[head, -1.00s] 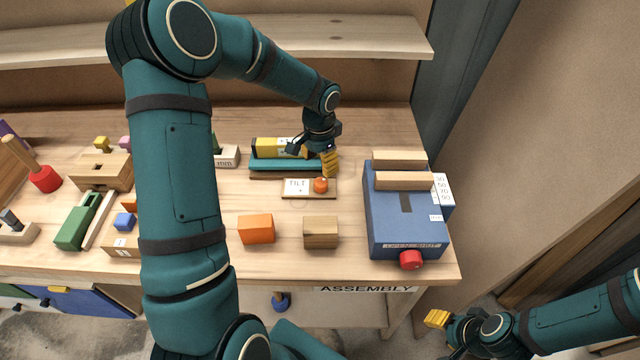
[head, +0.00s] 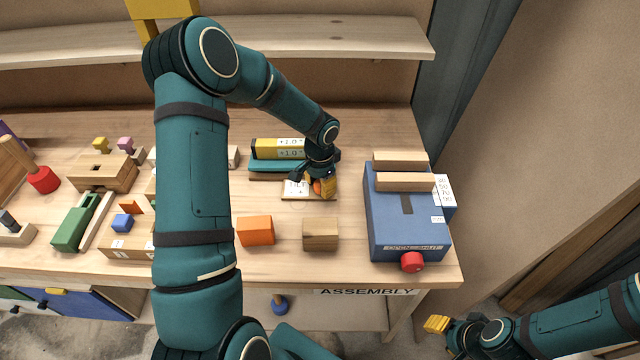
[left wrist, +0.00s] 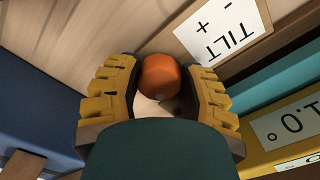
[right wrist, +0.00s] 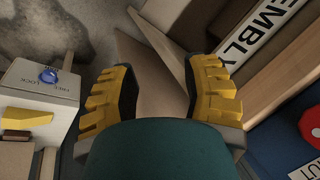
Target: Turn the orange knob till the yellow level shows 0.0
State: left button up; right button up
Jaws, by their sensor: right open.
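The orange knob (head: 317,187) sits at the right end of the TILT plate (head: 295,188), which bears + and - marks. The yellow level (head: 275,149) lies on a teal block just behind it and reads +1.0° in the head view. My left gripper (head: 322,188) points down at the knob and partly hides it. In the left wrist view the knob (left wrist: 160,77) is between the two yellow fingertips, which look open with small gaps at its sides. My right gripper (head: 437,321) is open and empty, low beyond the table's front right corner.
A blue box (head: 405,215) with a red knob (head: 412,262) stands to the right of the plate. An orange block (head: 256,230) and a wooden block (head: 320,234) lie in front. Wooden fixtures fill the left of the table. A shelf (head: 300,42) runs along the back.

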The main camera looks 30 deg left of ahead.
pick_arm(q)
jog(key=shift+c, duration=1.4)
jog(key=shift+d+f+n+b, duration=0.1)
jog(key=shift+f+n+b, duration=0.05)
jog(key=shift+n+b, duration=1.25)
jog(key=n, duration=0.2)
jog(key=shift+n+b, duration=0.7)
jog(key=shift+n, duration=0.8)
jog(key=shift+s, duration=0.1)
